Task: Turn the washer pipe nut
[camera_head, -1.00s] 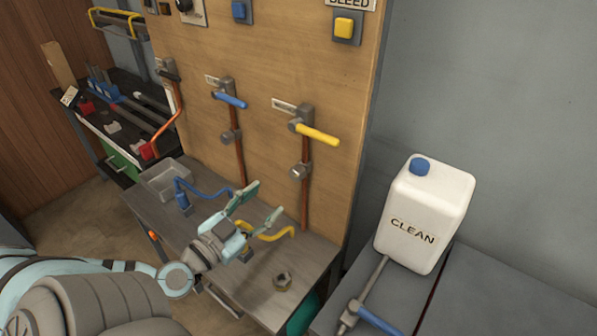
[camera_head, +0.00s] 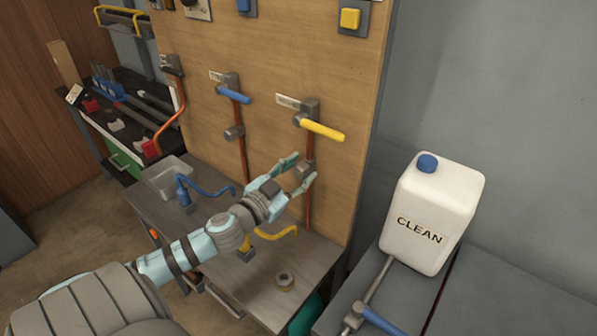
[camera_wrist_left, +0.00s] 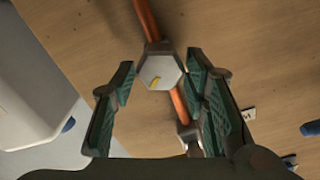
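A grey hexagonal pipe nut (camera_head: 306,167) sits on the copper pipe below the yellow-handled valve (camera_head: 320,130). My left gripper (camera_head: 300,169) is at this nut, with its teal fingers spread. In the left wrist view, the nut (camera_wrist_left: 160,70) lies between the fingertips, one on each side. A narrow gap shows at the left finger; whether the right finger touches cannot be told. The small labels are not readable. My right gripper is out of view.
The wooden panel (camera_head: 270,60) is close behind the nuts. A white jug marked CLEAN (camera_head: 432,215) stands at the right.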

